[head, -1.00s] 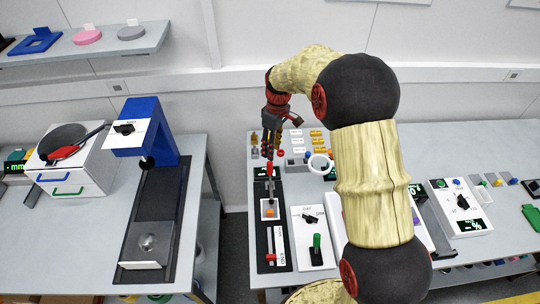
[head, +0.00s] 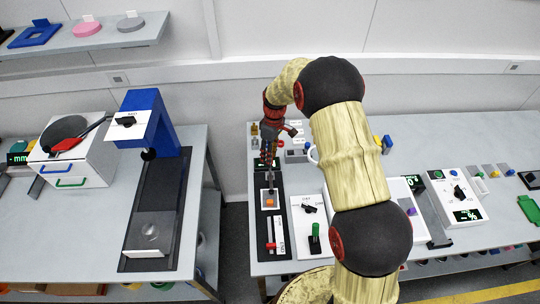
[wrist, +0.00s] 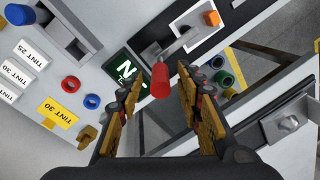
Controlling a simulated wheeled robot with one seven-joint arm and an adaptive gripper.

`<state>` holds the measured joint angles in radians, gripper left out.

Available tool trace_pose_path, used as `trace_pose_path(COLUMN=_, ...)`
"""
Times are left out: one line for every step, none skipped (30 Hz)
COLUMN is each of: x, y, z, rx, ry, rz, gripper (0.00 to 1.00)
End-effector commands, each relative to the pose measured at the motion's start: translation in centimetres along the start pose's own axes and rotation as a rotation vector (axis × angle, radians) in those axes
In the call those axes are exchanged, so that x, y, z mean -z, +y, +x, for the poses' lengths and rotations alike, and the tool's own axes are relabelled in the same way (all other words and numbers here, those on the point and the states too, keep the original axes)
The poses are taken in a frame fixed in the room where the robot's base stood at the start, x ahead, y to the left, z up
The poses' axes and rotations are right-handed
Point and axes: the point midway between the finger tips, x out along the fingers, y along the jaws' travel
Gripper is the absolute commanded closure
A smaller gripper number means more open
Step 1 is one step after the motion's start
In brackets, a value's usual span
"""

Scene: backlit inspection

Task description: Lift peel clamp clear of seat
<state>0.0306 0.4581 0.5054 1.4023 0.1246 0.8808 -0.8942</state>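The peel clamp (wrist: 178,45) is a metal lever with a red handle. It lies over the white seat (wrist: 205,13), near an orange block (wrist: 184,29), in the wrist view. In the head view the clamp's metal arm (head: 270,183) shows above the white seat (head: 265,194) on a black base, with the orange block (head: 270,202) in it. My gripper (wrist: 159,83) is open, with its fingers on either side of the red handle (wrist: 160,80) and visible gaps to both. In the head view my gripper (head: 268,160) points down and hides most of the handle.
A dark display (wrist: 127,72) sits beside the clamp. A green-handled switch box (head: 314,238) stands right of the black base. A blue-framed press (head: 150,130) stands on the left table.

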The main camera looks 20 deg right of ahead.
Motion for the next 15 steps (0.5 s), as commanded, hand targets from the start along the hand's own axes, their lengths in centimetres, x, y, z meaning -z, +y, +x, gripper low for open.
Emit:
trace_pose_path(x=0.01, y=0.00, z=0.02, rx=0.000, ry=0.000, rz=0.000, gripper=0.64)
trace_pose_path(x=0.01, y=0.00, z=0.01, rx=0.000, ry=0.000, rz=0.000, gripper=0.64)
trace_pose_path(x=0.01, y=0.00, z=0.01, rx=0.000, ry=0.000, rz=0.000, gripper=0.64)
trace_pose_path(x=0.01, y=-0.01, z=0.01, rx=0.000, ry=0.000, rz=0.000, gripper=0.64)
trace_pose_path(x=0.01, y=-0.01, z=0.01, rx=0.000, ry=0.000, rz=0.000, gripper=0.64)
trace_pose_path(x=0.00, y=-0.01, z=0.00, rx=0.000, ry=0.000, rz=0.000, gripper=0.65)
trace_pose_path(x=0.00, y=-0.01, z=0.00, rx=0.000, ry=0.000, rz=0.000, gripper=0.67)
trace_pose_path(x=0.00, y=-0.01, z=0.00, rx=0.000, ry=0.000, rz=0.000, gripper=0.69)
trace_pose_path(x=0.00, y=-0.01, z=0.00, rx=0.000, ry=0.000, rz=0.000, gripper=0.71)
trace_pose_path(x=0.00, y=-0.01, z=-0.01, rx=0.000, ry=0.000, rz=0.000, gripper=0.72)
trace_pose_path(x=0.00, y=-0.01, z=-0.01, rx=0.000, ry=0.000, rz=0.000, gripper=0.74)
trace_pose_path(x=0.00, y=-0.01, z=-0.01, rx=0.000, ry=0.000, rz=0.000, gripper=0.76)
trace_pose_path(x=0.00, y=-0.01, z=-0.01, rx=0.000, ry=0.000, rz=0.000, gripper=0.78)
trace_pose_path(x=0.00, y=-0.01, z=-0.01, rx=0.000, ry=0.000, rz=0.000, gripper=0.80)
trace_pose_path(x=0.00, y=-0.01, z=-0.02, rx=0.000, ry=0.000, rz=0.000, gripper=0.82)
